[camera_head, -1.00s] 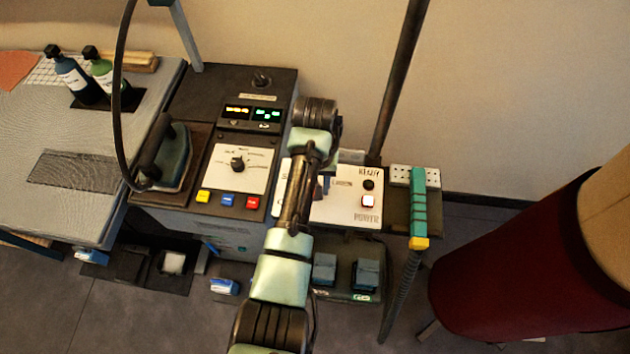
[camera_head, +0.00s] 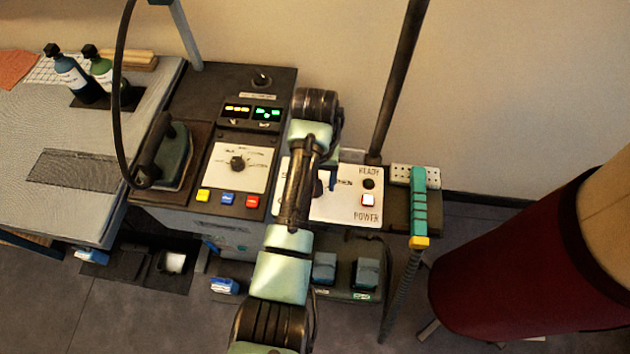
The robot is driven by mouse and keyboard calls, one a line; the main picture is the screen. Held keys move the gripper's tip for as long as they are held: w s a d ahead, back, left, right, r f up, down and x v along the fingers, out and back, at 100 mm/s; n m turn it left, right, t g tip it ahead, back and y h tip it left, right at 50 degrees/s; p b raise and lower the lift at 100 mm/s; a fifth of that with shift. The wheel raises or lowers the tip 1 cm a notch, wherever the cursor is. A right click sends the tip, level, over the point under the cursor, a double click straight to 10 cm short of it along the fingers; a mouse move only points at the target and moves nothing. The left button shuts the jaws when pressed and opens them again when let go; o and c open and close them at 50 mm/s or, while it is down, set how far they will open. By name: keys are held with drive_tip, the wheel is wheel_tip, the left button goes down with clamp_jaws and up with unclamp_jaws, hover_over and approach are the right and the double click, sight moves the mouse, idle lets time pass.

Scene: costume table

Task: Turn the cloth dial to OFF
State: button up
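A black dial knob (camera_head: 238,163) sits in the middle of a white scale panel (camera_head: 252,183) on the dark pressing station. Its scale labels are too small to read, so I cannot tell which mark it points to. My arm comes up from the bottom and covers part of the panel to the right of the dial. Nothing of my arm visibly touches the knob.
An iron (camera_head: 165,160) rests left of the dial. Yellow, blue and red buttons (camera_head: 227,198) lie just below it, lit displays (camera_head: 252,113) above. A white power panel (camera_head: 345,205) is right of my arm. A dark red dress form (camera_head: 515,265) stands at right.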

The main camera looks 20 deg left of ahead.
wheel_tip(320, 180, up, 12)
drive_tip(key=p, duration=0.3)
drive_tip(key=shift+f+p, duration=0.25)
drive_tip(key=shift+p, duration=0.05)
